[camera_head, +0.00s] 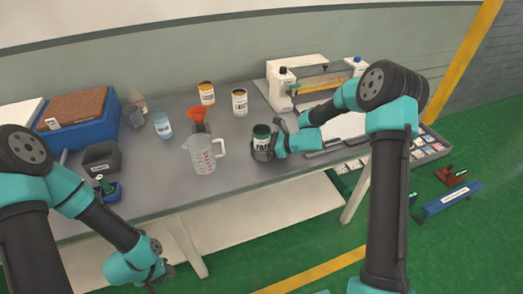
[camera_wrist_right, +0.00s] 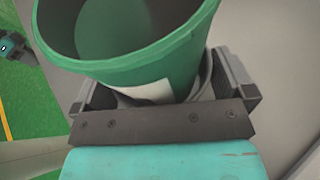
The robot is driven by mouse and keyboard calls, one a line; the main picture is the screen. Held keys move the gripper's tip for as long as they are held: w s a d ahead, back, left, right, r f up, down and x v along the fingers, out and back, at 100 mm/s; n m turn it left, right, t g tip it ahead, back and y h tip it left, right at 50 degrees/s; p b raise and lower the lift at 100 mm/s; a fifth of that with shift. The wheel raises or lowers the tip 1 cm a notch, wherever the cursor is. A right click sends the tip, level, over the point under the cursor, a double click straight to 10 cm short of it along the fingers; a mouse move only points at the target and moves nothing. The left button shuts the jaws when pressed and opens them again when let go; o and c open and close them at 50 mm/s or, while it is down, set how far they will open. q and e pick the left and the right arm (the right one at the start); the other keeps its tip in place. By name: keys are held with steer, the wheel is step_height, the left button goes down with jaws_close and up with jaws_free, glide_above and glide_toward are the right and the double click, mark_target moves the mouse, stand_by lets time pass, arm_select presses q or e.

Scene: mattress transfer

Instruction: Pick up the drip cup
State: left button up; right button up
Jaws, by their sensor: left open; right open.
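The drip cup is seen as a green cup with a white label (camera_head: 261,132), upright on the grey table near its front edge. In the right wrist view the green cup (camera_wrist_right: 130,60) fills the upper middle, its open rim towards the camera. My right gripper (camera_head: 264,152) is at the cup, with its open fingers on either side of the lower part. Whether they touch it cannot be told. My left gripper (camera_head: 158,275) is low at the bottom, in front of the table and away from the cup; its fingers show only partly.
A clear measuring jug (camera_head: 203,157) stands left of the cup, with a red funnel (camera_head: 197,114) behind it. Two labelled jars (camera_head: 239,102) stand further back. A white machine (camera_head: 283,88) is at the back right. A blue bin (camera_head: 83,118) and bottle (camera_head: 163,126) are left.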

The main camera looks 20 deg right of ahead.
mark_target(265, 137)
steer(key=shift+c, duration=0.5)
steer(key=c, duration=0.8)
steer(key=shift+r, duration=0.15)
steer(key=shift+r, duration=1.55)
steer(key=shift+s+r, duration=0.15)
steer(key=shift+s, duration=0.05)
steer(key=s+a, duration=0.1)
steer(key=s, duration=0.4)
steer(key=s+a+r, duration=0.1)
steer(key=s+a, duration=0.1)
steer(key=s, duration=0.3)
steer(key=s+a, duration=0.1)
steer(key=s, duration=0.3)
steer(key=shift+s+a+r, duration=0.2)
steer(key=shift+s+a, duration=0.2)
steer(key=shift+w, duration=0.1)
steer(key=shift+w+d, duration=0.8)
steer(key=shift+w, duration=1.7)
steer(key=shift+w+d, duration=0.8)
steer(key=shift+w, duration=1.75)
steer(key=shift+w+d, duration=0.8)
steer(key=shift+w, duration=1.7)
